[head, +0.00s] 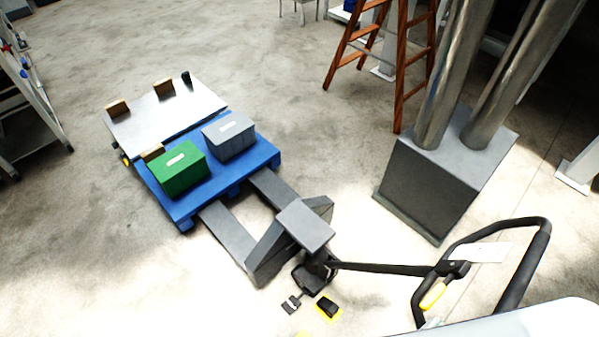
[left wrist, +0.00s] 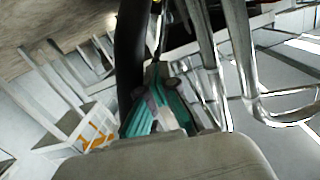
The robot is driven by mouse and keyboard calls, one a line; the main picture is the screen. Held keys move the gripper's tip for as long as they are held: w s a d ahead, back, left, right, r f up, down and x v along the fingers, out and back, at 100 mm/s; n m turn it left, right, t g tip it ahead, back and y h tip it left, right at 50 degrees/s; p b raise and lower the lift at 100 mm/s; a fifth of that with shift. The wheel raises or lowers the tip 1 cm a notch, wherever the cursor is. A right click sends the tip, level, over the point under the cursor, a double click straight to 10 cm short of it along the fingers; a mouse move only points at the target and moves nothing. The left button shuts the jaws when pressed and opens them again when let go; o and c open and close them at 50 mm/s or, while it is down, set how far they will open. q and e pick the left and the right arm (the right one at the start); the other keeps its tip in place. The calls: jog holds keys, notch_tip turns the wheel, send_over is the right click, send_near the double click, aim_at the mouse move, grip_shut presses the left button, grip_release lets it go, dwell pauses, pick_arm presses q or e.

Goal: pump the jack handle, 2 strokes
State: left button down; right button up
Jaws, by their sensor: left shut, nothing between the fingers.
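The pallet jack (head: 304,224) stands mid-floor, its forks (head: 222,230) running under a blue pallet (head: 262,158). Its jack handle (head: 375,268) reaches right at a low slant and ends in a black loop grip (head: 528,265) with a yellow lever (head: 433,296). My left gripper (head: 432,323) shows only as a small part at the bottom edge, by the near side of the loop. In the left wrist view its teal fingers (left wrist: 160,106) are shut, with a black bar (left wrist: 131,60), likely the loop, close beside them. Contact cannot be told. My right gripper is out of view.
A green box (head: 180,168) and a grey box (head: 229,135) sit on the pallet. A metal-topped cart (head: 165,108) stands behind it. A grey block with thick pipes (head: 432,185) stands beyond the handle; a wooden ladder (head: 402,75) is behind.

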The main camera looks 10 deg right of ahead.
pick_arm(q)
jog(key=w+a+r+n+t, duration=0.1)
jog(key=w+a+r+n, duration=0.1)
jog(key=w+r, duration=1.1)
jog(key=w+a+f+b, duration=0.2)
jog(key=w+a+b, duration=0.1)
jog(key=w+a, duration=1.7)
jog(key=shift+w+a+b, duration=0.25)
jog(key=shift+w+b, duration=0.1)
jog(key=shift+w, duration=0.05)
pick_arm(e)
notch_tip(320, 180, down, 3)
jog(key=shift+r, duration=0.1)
pick_arm(q)
jog(key=w+a+p+v, duration=0.1)
jog(key=p+v, duration=0.1)
jog(key=v, duration=1.2)
jog(key=shift+w+p, duration=0.3)
jog(key=shift+p, duration=0.1)
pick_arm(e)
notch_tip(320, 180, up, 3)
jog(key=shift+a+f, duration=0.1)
pick_arm(q)
jog(key=shift+a+f, duration=0.1)
jog(key=shift+f, duration=0.1)
